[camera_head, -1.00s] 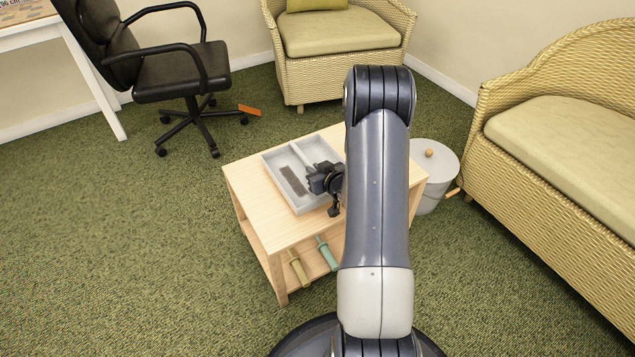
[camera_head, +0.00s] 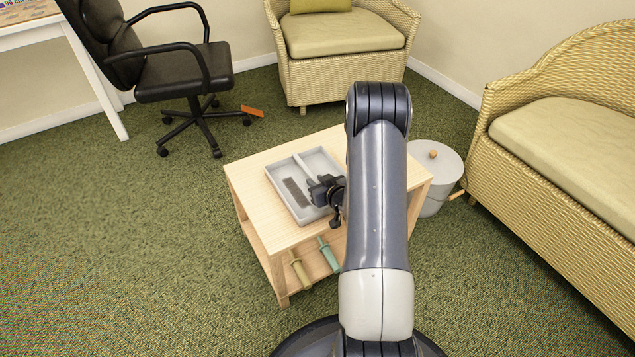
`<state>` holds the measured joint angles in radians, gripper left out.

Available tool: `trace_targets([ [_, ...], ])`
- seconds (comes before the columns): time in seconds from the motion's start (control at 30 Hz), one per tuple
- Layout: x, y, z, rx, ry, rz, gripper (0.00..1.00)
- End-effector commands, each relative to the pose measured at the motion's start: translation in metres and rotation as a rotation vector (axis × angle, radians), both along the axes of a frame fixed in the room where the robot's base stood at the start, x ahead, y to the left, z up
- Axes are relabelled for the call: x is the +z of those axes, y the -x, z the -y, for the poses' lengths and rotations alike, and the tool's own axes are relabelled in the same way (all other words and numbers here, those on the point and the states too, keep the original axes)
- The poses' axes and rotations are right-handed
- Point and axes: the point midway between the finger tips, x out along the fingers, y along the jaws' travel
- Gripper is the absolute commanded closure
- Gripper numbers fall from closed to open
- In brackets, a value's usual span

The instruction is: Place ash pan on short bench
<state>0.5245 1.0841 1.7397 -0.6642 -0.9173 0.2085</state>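The ash pan, a shallow grey rectangular tray (camera_head: 283,202) with a lengthwise divider and a dark strip inside, is over the top of the short bench (camera_head: 255,187), a low pale-wood piece with a lower shelf. The pan lies within the top's outline, left of my arm; I cannot tell whether its base touches the wood. My black gripper (camera_head: 320,190) is at the pan's right part and appears shut on it, as both moved together. The fingertips are small and partly hidden, and my arm covers the bench's right part.
Two handled tools, one tan (camera_head: 299,271) and one green (camera_head: 328,254), are at the lower shelf. A grey lidded bucket (camera_head: 436,165) stands right of the bench. A wicker sofa (camera_head: 560,160), wicker armchair (camera_head: 345,50) and black office chair (camera_head: 180,75) surround it. Carpet at left is clear.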

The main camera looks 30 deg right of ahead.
Motion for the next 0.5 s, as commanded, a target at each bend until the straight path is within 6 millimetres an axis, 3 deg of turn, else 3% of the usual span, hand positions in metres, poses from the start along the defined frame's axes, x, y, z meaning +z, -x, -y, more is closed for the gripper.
trace_targets([
  [0.13,0.0001,0.0001,0.0000,0.000,0.000,0.000,0.66],
  [0.5,0.0069,0.0050,0.0008,-0.002,-0.001,-0.002,0.66],
])
